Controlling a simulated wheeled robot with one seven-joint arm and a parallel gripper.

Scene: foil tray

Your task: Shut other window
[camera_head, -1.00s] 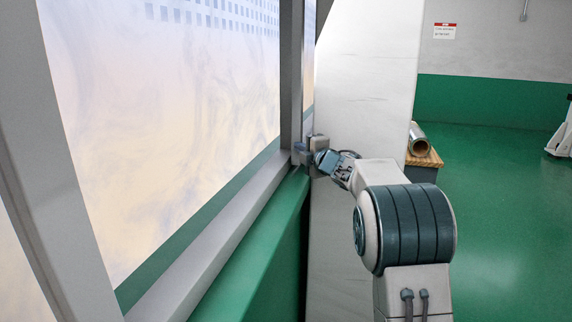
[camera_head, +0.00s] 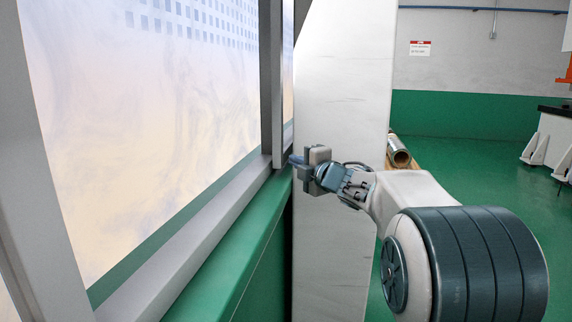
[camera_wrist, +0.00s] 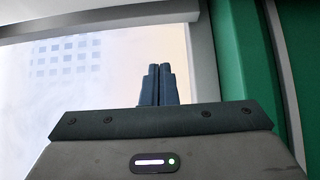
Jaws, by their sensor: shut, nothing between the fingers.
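A large frosted window (camera_head: 130,110) in a grey frame fills the left of the head view. A vertical grey frame post (camera_head: 271,80) stands at its right edge, with a narrow strip of another pane (camera_head: 288,65) beyond it. My gripper (camera_head: 293,160) is by the lower end of that post, just above the green sill. Its fingers are together and empty, and they also show in the wrist view (camera_wrist: 158,68) against the pane and its pale frame (camera_wrist: 100,18). I cannot tell whether the fingertips touch the frame.
A green sill (camera_head: 235,255) runs along under the window. A white wall column (camera_head: 340,90) stands just behind my gripper. A metallic roll (camera_head: 398,152) lies on a wooden surface beyond it. Green floor (camera_head: 470,165) is open at the right.

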